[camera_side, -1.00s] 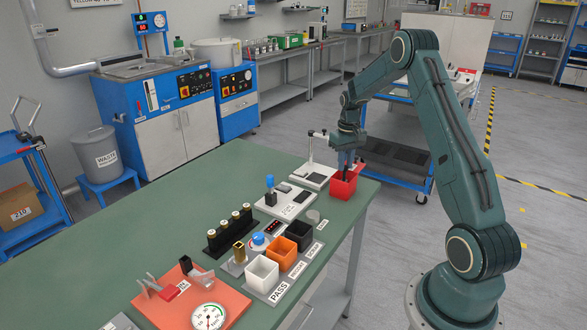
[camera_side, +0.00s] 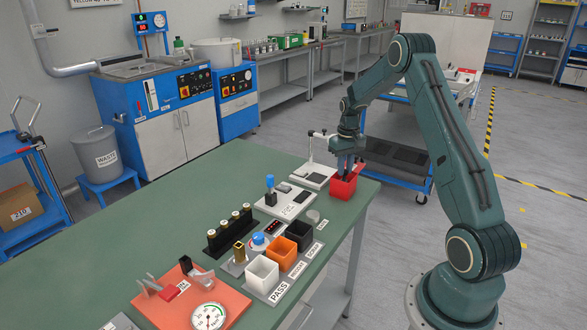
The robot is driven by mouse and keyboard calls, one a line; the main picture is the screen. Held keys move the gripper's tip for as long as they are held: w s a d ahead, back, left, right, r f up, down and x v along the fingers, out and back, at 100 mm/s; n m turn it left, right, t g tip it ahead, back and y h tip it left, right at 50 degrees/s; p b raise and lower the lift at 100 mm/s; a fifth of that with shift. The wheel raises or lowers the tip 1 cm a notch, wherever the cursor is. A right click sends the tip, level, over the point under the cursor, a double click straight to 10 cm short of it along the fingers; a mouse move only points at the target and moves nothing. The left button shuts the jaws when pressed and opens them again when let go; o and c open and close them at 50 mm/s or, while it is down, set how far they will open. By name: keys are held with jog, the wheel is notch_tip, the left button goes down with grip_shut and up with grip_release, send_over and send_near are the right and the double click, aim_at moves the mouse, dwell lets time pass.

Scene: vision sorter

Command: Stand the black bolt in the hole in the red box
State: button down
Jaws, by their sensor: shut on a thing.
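The red box (camera_side: 342,189) stands near the right end of the green table, by its edge. My gripper (camera_side: 346,172) points down with its fingertips at the top of the red box. It is shut on a dark thing, which I take to be the black bolt (camera_side: 347,178); only a little of it shows between the fingers. The hole in the box is hidden by the gripper and the bolt. I cannot tell whether the bolt's lower end is in the hole.
A white stand (camera_side: 314,176) is close left of the red box. A white scale-like device (camera_side: 287,202) and black (camera_side: 299,235), orange (camera_side: 281,253) and white (camera_side: 262,272) bins stand nearer. The green table's (camera_side: 170,220) left part is clear.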

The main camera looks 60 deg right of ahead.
jog(key=shift+f, duration=0.35)
dwell(0.3)
jog(key=c, duration=1.1)
grip_release()
jog(key=shift+o, duration=0.3)
jog(key=shift+r, duration=0.1)
jog(key=shift+o, duration=0.2)
jog(key=shift+d+r, duration=0.1)
jog(key=shift+r, duration=0.05)
jog(key=shift+o, duration=0.4)
jog(key=shift+d+r, duration=0.1)
jog(key=shift+r, duration=0.4)
jog(key=shift+a+r, duration=0.2)
jog(key=shift+r, duration=3.05)
